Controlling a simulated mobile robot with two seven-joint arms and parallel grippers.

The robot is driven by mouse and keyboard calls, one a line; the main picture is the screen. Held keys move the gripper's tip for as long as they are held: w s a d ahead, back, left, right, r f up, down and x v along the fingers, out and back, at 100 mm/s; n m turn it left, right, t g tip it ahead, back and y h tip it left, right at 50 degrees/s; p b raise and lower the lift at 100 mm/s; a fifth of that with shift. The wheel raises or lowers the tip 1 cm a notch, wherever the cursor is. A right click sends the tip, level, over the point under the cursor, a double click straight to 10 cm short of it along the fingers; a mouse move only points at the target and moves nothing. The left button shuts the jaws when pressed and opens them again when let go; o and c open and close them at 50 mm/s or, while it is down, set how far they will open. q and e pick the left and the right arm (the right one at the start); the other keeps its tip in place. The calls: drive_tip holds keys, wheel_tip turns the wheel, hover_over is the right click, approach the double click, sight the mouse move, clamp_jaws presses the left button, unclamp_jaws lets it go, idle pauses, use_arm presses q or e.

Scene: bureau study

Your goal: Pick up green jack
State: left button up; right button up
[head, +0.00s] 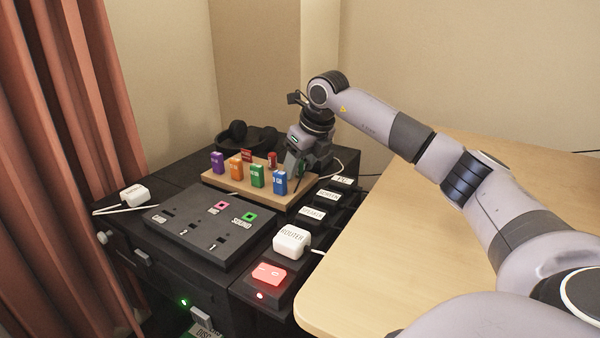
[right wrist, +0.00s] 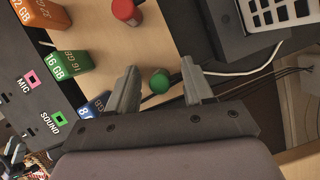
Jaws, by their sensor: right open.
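The green jack (right wrist: 160,82) shows its round top in the right wrist view, near the edge of the wooden board (right wrist: 165,25). My right gripper (right wrist: 159,68) is open, with one finger on each side of the jack in that view. Whether the fingers touch it, I cannot tell. In the head view my right gripper (head: 294,168) is over the back right of the board (head: 228,186), behind the blue stick, and the green jack is hidden there. My left gripper is not in view.
Close by stand the blue stick (head: 280,183), green stick (head: 257,175), orange stick (head: 236,169), purple stick (head: 217,162) and red jack (head: 272,160). A black panel (head: 190,238) with MIC and SOUND sockets lies in front. A white router plug (head: 291,242) sits right.

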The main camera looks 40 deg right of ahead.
drive_tip(key=shift+c, duration=0.3)
clamp_jaws()
drive_tip(key=shift+r, duration=0.15)
